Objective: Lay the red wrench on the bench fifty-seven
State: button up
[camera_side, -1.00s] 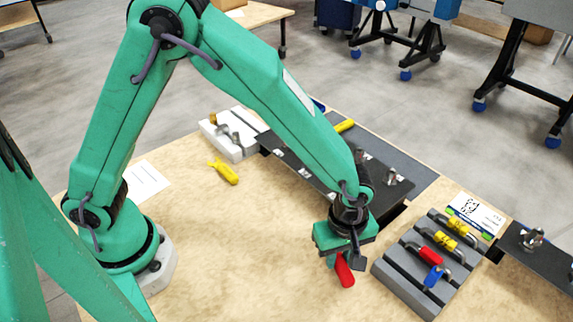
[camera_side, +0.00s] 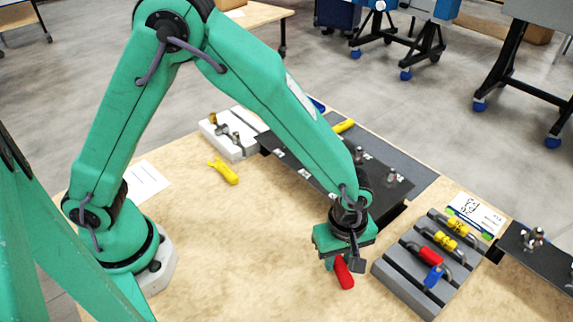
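The red wrench (camera_side: 343,273) shows as a red handle directly below my gripper, between its fingers; its upper end is hidden by the gripper. My gripper (camera_side: 344,263) points down, low over the wooden bench (camera_side: 270,265), left of the grey rack. One green finger shows left of the red handle and a dark finger part to its right. I cannot tell whether they touch the handle, or whether the handle rests on the bench.
The grey slotted rack (camera_side: 392,282) at right holds yellow, red and blue-handled tools. A yellow tool (camera_side: 223,172) lies on the bench. A white block (camera_side: 232,150) and a black plate (camera_side: 298,172) stand behind. A card (camera_side: 473,213) lies beyond the rack. The front bench is clear.

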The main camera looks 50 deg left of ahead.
jog(key=o, duration=0.3)
jog(key=shift+o, duration=0.2)
jog(key=shift+r, duration=0.15)
jog(key=shift+r, duration=3.75)
